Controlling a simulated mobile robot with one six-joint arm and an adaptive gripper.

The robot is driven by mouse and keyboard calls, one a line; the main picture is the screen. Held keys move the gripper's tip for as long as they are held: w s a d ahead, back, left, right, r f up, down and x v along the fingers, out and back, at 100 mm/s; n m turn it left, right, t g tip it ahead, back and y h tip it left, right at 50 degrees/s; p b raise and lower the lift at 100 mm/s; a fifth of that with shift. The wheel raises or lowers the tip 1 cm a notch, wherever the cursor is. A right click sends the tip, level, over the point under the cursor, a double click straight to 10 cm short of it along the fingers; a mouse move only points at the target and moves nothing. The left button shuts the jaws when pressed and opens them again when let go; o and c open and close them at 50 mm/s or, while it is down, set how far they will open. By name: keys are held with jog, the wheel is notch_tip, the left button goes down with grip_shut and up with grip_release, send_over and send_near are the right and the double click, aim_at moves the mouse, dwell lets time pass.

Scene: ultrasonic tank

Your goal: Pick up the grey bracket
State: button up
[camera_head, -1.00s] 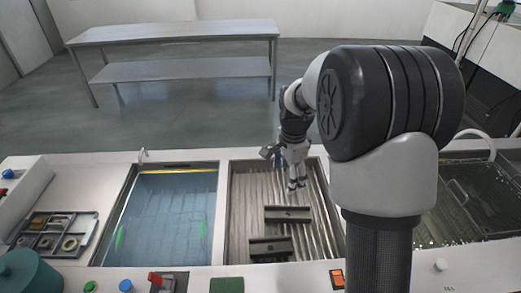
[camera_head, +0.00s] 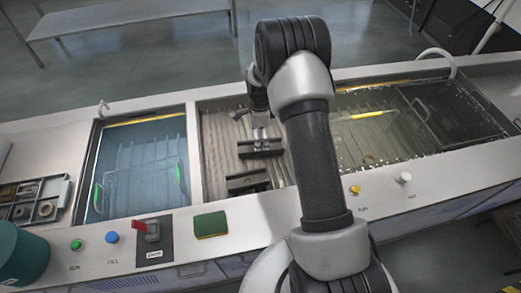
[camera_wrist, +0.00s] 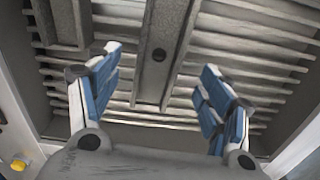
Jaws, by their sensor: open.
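Two dark grey brackets lie in the ribbed metal basin (camera_head: 215,140), the far bracket (camera_head: 262,149) and the near bracket (camera_head: 248,183). My gripper (camera_head: 261,137) is just above the far bracket in the head view. In the wrist view my gripper (camera_wrist: 160,64) is open, with blue pads on both fingers. A long grey bracket (camera_wrist: 164,28) with a dark hole lies between and beyond the fingertips, with nothing held. Part of another bracket (camera_wrist: 62,22) shows at the upper left.
A blue liquid tank (camera_head: 145,165) is left of the basin, and a tank with a wire basket (camera_head: 450,115) is right. A parts tray (camera_head: 40,200), a teal container (camera_head: 20,255), a red switch (camera_head: 150,228) and a green pad (camera_head: 211,225) are along the front left.

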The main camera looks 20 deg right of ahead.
jog(key=shift+d+f+b, duration=0.1)
jog(key=shift+f+b, duration=0.8)
jog(key=shift+f, duration=2.1)
jog(key=shift+c, duration=0.2)
jog(key=shift+r, duration=0.1)
jog(key=c, duration=1.5)
